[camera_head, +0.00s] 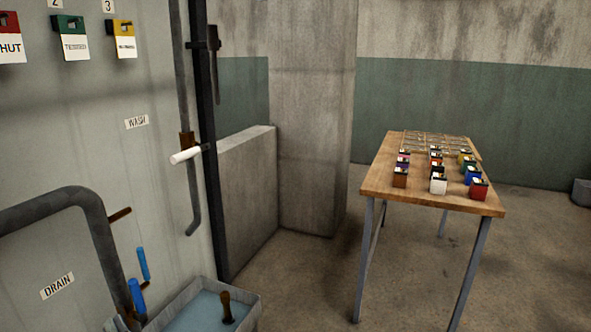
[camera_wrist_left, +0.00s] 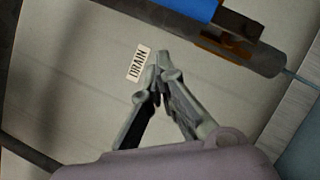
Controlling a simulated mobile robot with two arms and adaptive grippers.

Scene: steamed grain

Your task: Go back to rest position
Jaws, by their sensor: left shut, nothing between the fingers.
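My left gripper (camera_wrist_left: 160,78) shows in the left wrist view with its two grey fingers brought together at the tips, and nothing is between them. It is in front of a pale panel with a DRAIN label (camera_wrist_left: 139,63), whose picture is just left of the fingertips. A blue handle (camera_wrist_left: 188,8) on a dark pipe lies beyond the fingers at the top, and the fingers look apart from it. In the head view only a small grey part, perhaps this gripper, shows at the bottom edge beside the lower blue handle (camera_head: 137,299). My right gripper is in neither view.
A basin (camera_head: 255,300) of bluish water with a brown-handled thing (camera_head: 226,307) stands below the panel. A thick bent pipe (camera_head: 100,235) and a white-handled lever (camera_head: 186,155) stick out. A wooden table (camera_head: 400,195) with small coloured boxes is at right. Open floor lies between.

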